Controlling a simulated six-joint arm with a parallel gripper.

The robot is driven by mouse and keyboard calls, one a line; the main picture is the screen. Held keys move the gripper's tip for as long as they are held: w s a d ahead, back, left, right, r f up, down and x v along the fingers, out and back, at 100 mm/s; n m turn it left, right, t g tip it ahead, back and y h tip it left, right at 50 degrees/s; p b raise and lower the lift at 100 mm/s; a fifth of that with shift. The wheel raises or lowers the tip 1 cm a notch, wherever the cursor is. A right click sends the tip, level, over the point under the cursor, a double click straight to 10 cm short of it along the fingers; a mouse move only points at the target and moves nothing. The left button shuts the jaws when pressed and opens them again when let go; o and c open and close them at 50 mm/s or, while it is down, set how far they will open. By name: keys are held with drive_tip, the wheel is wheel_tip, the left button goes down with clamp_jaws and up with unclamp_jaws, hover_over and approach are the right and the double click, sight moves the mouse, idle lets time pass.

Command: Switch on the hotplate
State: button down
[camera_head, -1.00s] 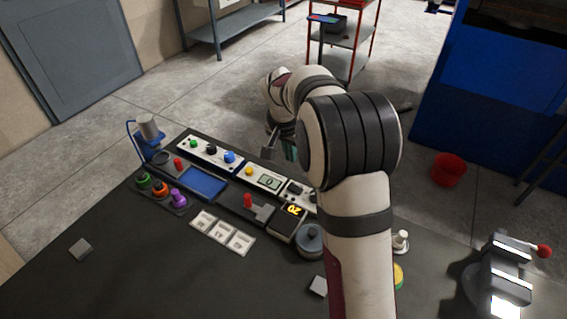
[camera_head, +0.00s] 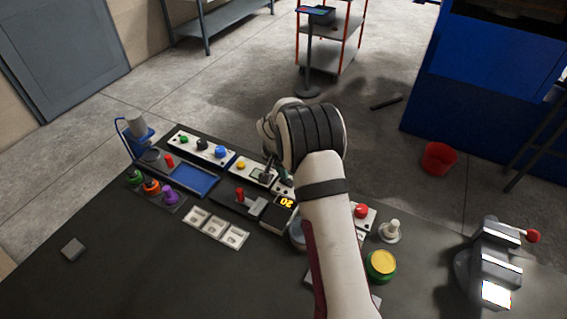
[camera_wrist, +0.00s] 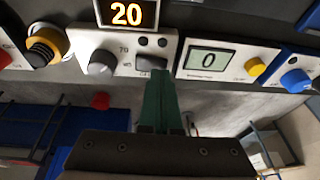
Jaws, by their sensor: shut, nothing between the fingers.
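In the wrist view, a white control panel (camera_wrist: 123,45) carries a grey knob (camera_wrist: 102,62) and a dark rocker switch (camera_wrist: 150,62). Above it, a black display (camera_wrist: 128,13) shows an orange 20; this display (camera_head: 285,202) also appears in the head view. My gripper (camera_wrist: 163,75) is shut and empty, its green fingers pointing at the panel. The fingertips overlap the lower right of the rocker switch; I cannot tell whether they touch it. In the head view, my arm hides part of the panel and my gripper (camera_head: 267,174) is seen only in part.
Right of the panel in the wrist view are a display reading 0 (camera_wrist: 207,59), a yellow button (camera_wrist: 255,67) and a blue knob (camera_wrist: 295,80). A yellow-and-black knob (camera_wrist: 45,45) is on the left. The bench's front left is mostly clear.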

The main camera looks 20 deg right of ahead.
drive_tip(key=shift+f, duration=0.25)
drive_tip(key=shift+w+a+f, duration=0.2)
drive_tip(key=shift+f, duration=0.1)
drive_tip(key=shift+s+d, duration=0.1)
drive_tip(key=shift+s+d+r, duration=0.2)
drive_tip(key=shift+s+d, duration=0.3)
drive_tip(key=a+r, duration=0.4)
drive_tip(key=r, duration=0.9)
drive_tip(key=shift+r, duration=0.15)
